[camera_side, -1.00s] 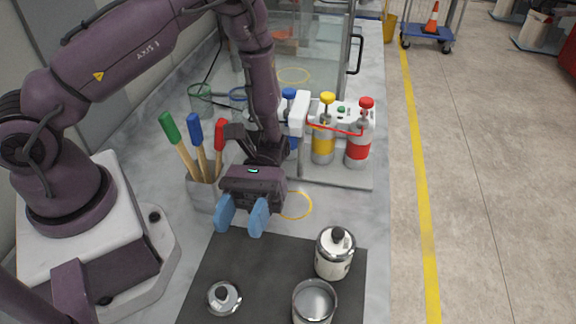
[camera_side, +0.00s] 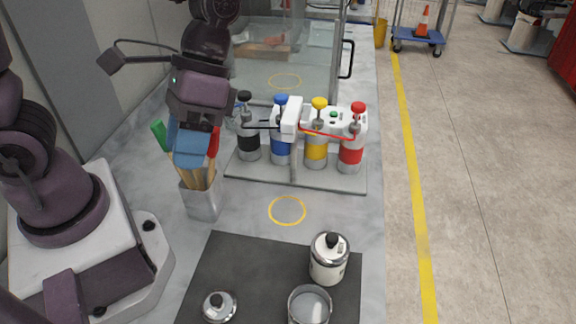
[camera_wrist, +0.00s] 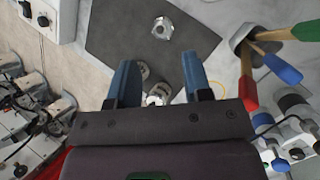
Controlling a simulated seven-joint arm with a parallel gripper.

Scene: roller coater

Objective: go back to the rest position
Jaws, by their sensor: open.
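My gripper (camera_side: 188,150) is raised above the counter at the left, in front of the cup of handled tools in the side view. Its two blue fingers point down and overlap from that side. In the wrist view my gripper (camera_wrist: 160,80) has its fingers spread apart with nothing held between them. The tool cup (camera_side: 203,203) stands upright on the counter. Its green handle (camera_side: 158,135) and red handle (camera_side: 214,143) show; the blue handle is hidden behind the fingers there but shows in the wrist view (camera_wrist: 283,69).
A dark mat (camera_side: 250,262) holds a lidded jar (camera_side: 329,262), an open can (camera_side: 309,308) and a loose lid (camera_side: 219,306). Several colored bottles, including a red one (camera_side: 351,150), stand in a rack. A yellow ring (camera_side: 288,224) marks bare counter. A glass enclosure (camera_side: 285,60) stands behind.

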